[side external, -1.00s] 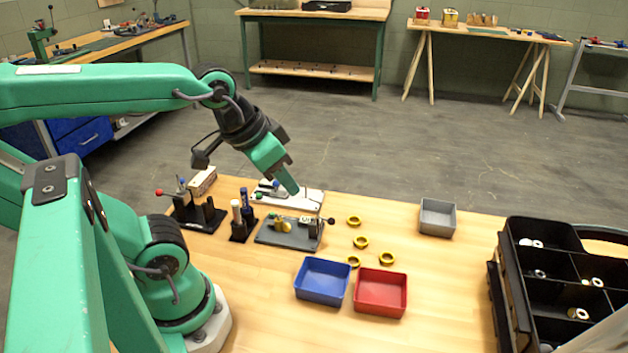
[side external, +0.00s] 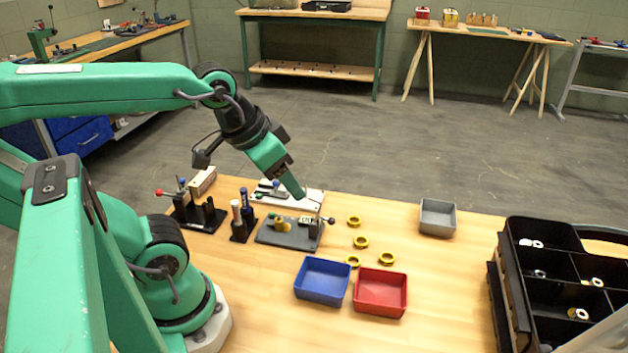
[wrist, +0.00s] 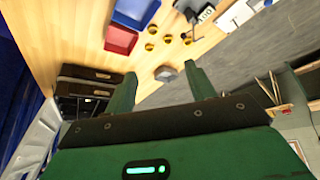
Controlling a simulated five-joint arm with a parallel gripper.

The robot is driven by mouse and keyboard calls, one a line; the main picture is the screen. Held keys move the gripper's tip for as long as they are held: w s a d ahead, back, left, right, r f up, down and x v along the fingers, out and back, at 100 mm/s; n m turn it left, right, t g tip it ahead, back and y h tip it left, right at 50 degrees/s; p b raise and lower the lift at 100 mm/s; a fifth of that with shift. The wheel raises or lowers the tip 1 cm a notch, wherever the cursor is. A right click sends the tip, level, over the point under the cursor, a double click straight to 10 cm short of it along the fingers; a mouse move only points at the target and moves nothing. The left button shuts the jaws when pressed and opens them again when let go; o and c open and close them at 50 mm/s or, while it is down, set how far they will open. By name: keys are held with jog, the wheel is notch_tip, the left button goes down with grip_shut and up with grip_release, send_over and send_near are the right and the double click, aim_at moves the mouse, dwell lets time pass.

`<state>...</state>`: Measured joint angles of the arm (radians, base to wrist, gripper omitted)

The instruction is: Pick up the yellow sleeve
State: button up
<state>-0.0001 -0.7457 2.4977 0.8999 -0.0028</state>
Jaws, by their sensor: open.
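Several yellow ring-shaped sleeves lie loose on the wooden table right of the grey fixture: a far one (side external: 353,221), a middle one (side external: 361,242), a near right one (side external: 386,258) and one by the blue bin (side external: 353,261). I cannot tell which one the task means. They show small at the top of the wrist view (wrist: 149,46). My gripper (side external: 302,195) is above the far side of the fixture, left of the sleeves and apart from them.
The grey fixture (side external: 275,236) carries a yellow part. A blue bin (side external: 322,297) and red bin (side external: 378,310) stand in front of the sleeves; a grey bin (side external: 437,230) stands at right. A black compartment rack (side external: 545,232) is far right. Black holders (side external: 198,224) stand left.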

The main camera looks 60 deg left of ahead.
jog(key=w+f+n+g, duration=0.3)
jog(key=w+f+n, duration=0.2)
jog(key=w, duration=0.7)
jog(key=shift+w+a+f+n+g, duration=0.4)
jog(key=shift+w+f, duration=0.95)
jog(key=shift+f, duration=1.9)
jog(key=shift+w+a+f+n+g, duration=0.2)
jog(key=shift+w+f+n+g, duration=0.35)
jog(key=shift+w+f, duration=1.8)
jog(key=shift+w+a+f+n+g, duration=0.35)
jog(key=shift+f+n, duration=0.2)
jog(key=shift+f, duration=3.65)
jog(key=c, duration=1.1)
jog(key=shift+r, duration=0.15)
